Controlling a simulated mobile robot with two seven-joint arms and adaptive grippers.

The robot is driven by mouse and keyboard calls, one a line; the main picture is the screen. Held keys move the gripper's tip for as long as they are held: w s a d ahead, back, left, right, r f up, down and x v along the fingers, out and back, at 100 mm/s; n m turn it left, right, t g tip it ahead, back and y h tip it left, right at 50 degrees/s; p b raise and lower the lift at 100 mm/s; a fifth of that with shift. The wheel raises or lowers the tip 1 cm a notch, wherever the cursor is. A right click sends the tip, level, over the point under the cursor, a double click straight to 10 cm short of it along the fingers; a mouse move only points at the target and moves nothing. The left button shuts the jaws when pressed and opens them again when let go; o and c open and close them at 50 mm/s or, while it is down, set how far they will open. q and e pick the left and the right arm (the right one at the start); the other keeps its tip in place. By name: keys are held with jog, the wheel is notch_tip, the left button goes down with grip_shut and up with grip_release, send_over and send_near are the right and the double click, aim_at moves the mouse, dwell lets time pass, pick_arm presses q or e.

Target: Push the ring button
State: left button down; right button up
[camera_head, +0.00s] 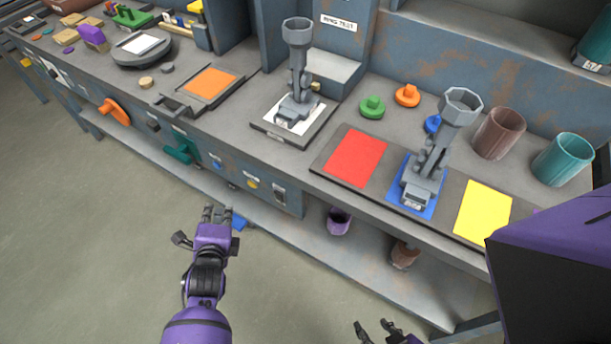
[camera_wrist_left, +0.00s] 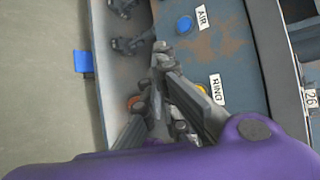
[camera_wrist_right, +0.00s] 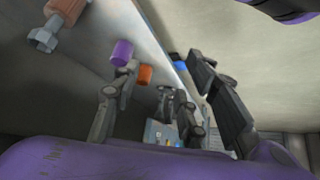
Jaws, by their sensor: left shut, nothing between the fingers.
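The ring button is the small yellow button (camera_head: 252,183) on the blue-grey front panel of the bench, right of a blue button (camera_head: 216,162). In the left wrist view a sliver of yellow (camera_wrist_left: 202,89) shows beside the "RING" label (camera_wrist_left: 216,89), mostly hidden by my fingers. My left gripper (camera_head: 217,213) is shut and empty, in front of the panel, left of and below the yellow button in the head view. I cannot tell whether it touches the panel. My right gripper (camera_head: 378,328) is open and empty at the bottom edge, away from the button.
The bench front has other controls, including a teal handle (camera_head: 183,151) and an orange knob (camera_head: 114,112). A lower shelf holds a purple cup (camera_head: 338,221) and a brown cup (camera_head: 404,254). Open floor (camera_head: 90,240) lies in front.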

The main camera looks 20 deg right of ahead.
aim_at(252, 184)
pick_arm(q)
jog(key=w+d+b, duration=0.2)
jog(key=w+d, duration=0.2)
jog(key=d, duration=0.1)
jog(key=shift+d, duration=0.35)
jog(key=shift+w+d, duration=0.1)
jog(key=shift+d, duration=0.05)
dwell(1.2)
jog(key=shift+w+d, duration=0.15)
jog(key=shift+d, duration=0.05)
jog(key=shift+w+d+b, duration=0.25)
jog(key=shift+d+b, duration=0.05)
jog(key=shift+d, duration=0.05)
dwell(0.9)
jog(key=shift+s+a+p, duration=0.5)
jog(key=shift+a+p, duration=0.1)
jog(key=shift+a, duration=0.05)
